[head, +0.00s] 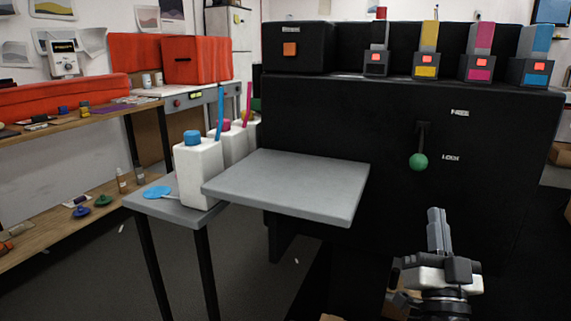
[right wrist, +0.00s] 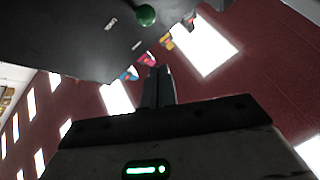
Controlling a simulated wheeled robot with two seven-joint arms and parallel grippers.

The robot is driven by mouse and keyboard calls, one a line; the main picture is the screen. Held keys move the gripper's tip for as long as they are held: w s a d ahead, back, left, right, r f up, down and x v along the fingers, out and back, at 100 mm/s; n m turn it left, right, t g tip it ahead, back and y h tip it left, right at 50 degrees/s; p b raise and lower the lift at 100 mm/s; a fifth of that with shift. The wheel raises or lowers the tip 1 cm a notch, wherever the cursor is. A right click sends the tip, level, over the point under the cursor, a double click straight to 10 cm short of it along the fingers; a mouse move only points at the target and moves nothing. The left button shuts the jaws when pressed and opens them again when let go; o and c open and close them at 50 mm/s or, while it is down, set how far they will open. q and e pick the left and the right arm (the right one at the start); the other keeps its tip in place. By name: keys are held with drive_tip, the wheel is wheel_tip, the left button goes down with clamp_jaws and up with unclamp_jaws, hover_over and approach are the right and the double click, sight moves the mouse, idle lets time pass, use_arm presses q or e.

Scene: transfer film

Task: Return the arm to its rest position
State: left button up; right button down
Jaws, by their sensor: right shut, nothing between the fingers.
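My right gripper (head: 437,230) points up in front of the black machine (head: 330,130), low at the right of the head view. Its fingers are together and hold nothing; the shut fingers also show in the right wrist view (right wrist: 158,88). It is apart from the machine and below and right of the green lever knob (head: 418,161). The knob also shows at the top of the right wrist view (right wrist: 146,15). My left gripper is in neither view.
A grey shelf (head: 290,185) juts from the machine. A small table (head: 150,208) at its left bears white bottles with coloured caps (head: 198,170). Colour cartridges (head: 427,60) line the machine's top. A wooden shelf unit (head: 60,130) stands at far left. Floor between is mostly clear.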

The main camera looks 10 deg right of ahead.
drive_tip(key=s+a+f+n+g+y+p, duration=0.1)
drive_tip(key=a+f+n+g+y+p, duration=0.2)
drive_tip(key=a+f+n+y, duration=0.4)
use_arm(q)
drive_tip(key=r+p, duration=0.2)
drive_tip(key=p, duration=0.1)
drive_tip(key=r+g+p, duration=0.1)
drive_tip(key=p, duration=0.1)
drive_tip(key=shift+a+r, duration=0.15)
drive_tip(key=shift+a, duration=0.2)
use_arm(e)
drive_tip(key=s+a+f+n+g+y, duration=0.1)
drive_tip(key=s+a+f+g+y, duration=0.1)
drive_tip(key=s+a+f+g, duration=0.3)
drive_tip(key=s+a+f+n+g+y, duration=0.1)
drive_tip(key=s+a+f+g+y, duration=0.1)
drive_tip(key=s+a+f+g, duration=0.3)
drive_tip(key=s+f, duration=0.4)
drive_tip(key=s, duration=0.1)
drive_tip(key=shift+s+g, duration=0.25)
drive_tip(key=shift+g, duration=0.15)
drive_tip(key=shift+y, duration=0.3)
